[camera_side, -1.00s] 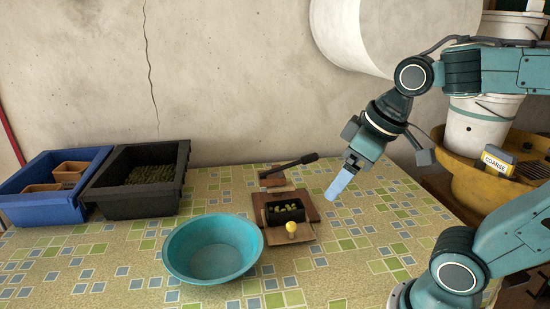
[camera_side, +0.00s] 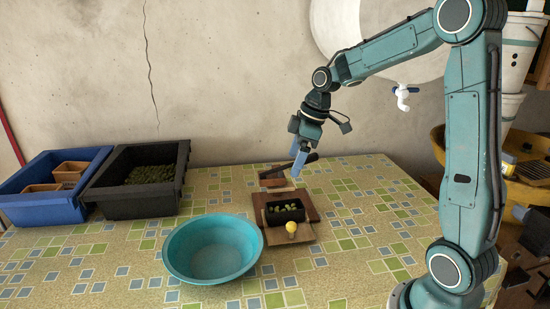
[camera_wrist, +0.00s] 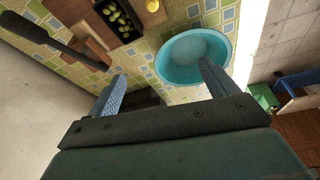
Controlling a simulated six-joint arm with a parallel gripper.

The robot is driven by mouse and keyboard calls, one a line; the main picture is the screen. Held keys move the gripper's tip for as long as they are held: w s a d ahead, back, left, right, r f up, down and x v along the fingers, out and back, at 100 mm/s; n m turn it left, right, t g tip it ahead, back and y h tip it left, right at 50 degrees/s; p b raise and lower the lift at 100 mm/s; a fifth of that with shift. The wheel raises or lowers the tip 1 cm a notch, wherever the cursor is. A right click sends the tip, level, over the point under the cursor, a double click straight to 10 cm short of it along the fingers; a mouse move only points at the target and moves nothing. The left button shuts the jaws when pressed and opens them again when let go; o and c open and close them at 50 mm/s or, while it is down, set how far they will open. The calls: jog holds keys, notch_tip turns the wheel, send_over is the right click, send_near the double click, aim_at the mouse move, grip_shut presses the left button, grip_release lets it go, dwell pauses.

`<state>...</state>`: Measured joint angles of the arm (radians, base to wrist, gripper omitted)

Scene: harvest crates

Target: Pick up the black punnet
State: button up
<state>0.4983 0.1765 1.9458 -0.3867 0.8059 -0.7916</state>
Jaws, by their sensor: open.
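In the wrist view the punnet (camera_wrist: 117,38) is near the top, beyond the fingertips. My gripper (camera_side: 297,168) is open and empty, above and behind the punnet and apart from it. Its two blue fingers (camera_wrist: 160,78) are spread wide in the wrist view.
A yellow knob (camera_side: 291,227) stands right in front of the punnet. A black-handled tool (camera_side: 300,163) lies behind it. A teal bowl (camera_side: 168,243) is front left. A black crate (camera_side: 108,211) and a blue crate (camera_side: 62,212) stand far left. The table's right side is clear.

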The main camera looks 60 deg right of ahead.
jog(key=w+d+f+n+y, duration=0.2)
jog(key=w+d+f+n, duration=0.15)
jog(key=d+f, duration=0.7)
send_over(285, 208)
jog(key=s+a, duration=0.1)
jog(key=s, duration=0.2)
jog(key=shift+m, duration=0.35)
notch_tip(285, 208, down, 8)
jog(key=shift+a+r, duration=0.15)
jog(key=shift+r, duration=0.1)
jog(key=shift+f+h, duration=0.15)
jog(key=shift+h, duration=0.15)
jog(key=shift+f, duration=0.1)
jog(key=shift+x, duration=2.55)
jog(key=shift+f, duration=0.1)
jog(key=shift+c, duration=0.3)
jog(key=c, duration=1)
